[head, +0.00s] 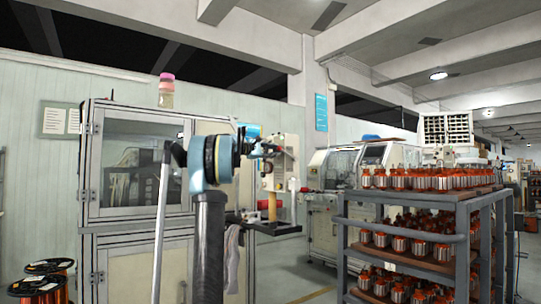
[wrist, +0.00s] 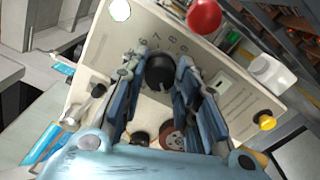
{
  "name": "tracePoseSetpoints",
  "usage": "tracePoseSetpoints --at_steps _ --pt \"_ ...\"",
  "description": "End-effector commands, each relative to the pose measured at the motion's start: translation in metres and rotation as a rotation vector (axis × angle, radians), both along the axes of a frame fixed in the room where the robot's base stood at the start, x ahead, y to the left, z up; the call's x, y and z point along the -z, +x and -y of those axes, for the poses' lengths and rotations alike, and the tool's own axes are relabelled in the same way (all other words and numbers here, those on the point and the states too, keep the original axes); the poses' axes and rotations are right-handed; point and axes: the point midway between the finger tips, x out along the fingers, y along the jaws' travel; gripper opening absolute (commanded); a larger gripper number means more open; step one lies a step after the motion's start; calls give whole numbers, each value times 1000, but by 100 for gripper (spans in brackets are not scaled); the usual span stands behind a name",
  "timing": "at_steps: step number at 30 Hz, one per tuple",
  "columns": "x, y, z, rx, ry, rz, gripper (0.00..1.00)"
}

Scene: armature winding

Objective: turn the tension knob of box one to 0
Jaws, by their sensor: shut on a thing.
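The tension knob (wrist: 159,73) is a round black knob on the cream face of a box (wrist: 108,52) in the wrist view. Printed numbers arc around its upper side; its pointer mark is too small to read. My gripper (wrist: 160,66) has one blue-grey finger on each side of the knob and is shut on it. In the head view my gripper (head: 268,148) is in front of a pale box (head: 290,160), and the knob is hidden there. I cannot read a box number.
In the head view a glazed cabinet (head: 135,235) stands at the left and a rack of armatures (head: 405,240) at the right. Floor shows between them.

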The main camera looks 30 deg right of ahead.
Motion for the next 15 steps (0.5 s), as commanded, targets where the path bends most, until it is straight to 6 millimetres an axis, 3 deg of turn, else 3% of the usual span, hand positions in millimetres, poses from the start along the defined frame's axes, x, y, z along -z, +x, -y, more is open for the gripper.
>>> tracePoseSetpoints --at_steps 2,3,5,15 --pt "1 -1 1 3 2 1 5" --pt "1 -1 1 3 2 1 35" --pt "1 -1 1 3 2 1 49" --pt "0 -1 0 1 1 1 50"
